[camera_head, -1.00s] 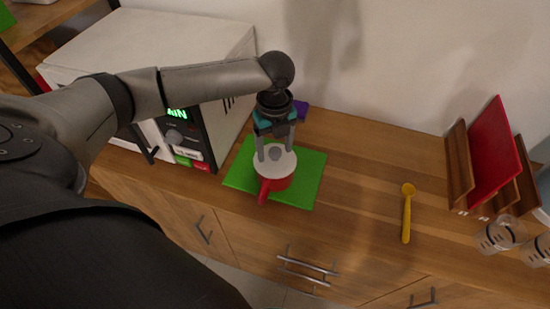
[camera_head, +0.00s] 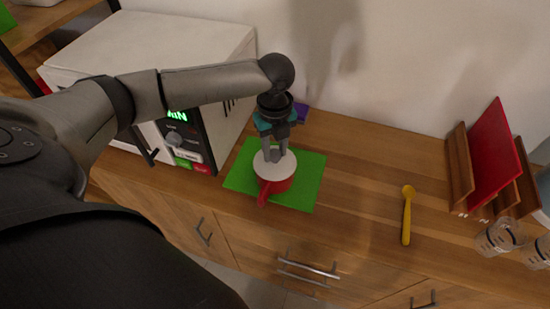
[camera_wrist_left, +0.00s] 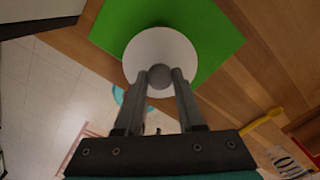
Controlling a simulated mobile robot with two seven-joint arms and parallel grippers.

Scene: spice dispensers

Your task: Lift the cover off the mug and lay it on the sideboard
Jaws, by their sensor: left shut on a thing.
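A red mug (camera_head: 277,186) with its handle toward the front stands on a green mat (camera_head: 306,195) on the wooden sideboard (camera_head: 350,190). A white round cover (camera_head: 287,165) with a grey knob lies on top of the mug. My left gripper (camera_head: 273,158) is above the mug, shut on the cover's knob. In the left wrist view my left gripper's fingertips (camera_wrist_left: 159,78) are on either side of the grey knob, and the cover (camera_wrist_left: 160,45) hides the mug below. My right gripper is not in view.
A white microwave (camera_head: 170,60) stands on the left. A yellow spoon (camera_head: 407,215) lies to the right on the sideboard. Red and wooden boards (camera_head: 492,150) in a rack and glass jars (camera_head: 500,235) are at the far right. The sideboard between mat and spoon is clear.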

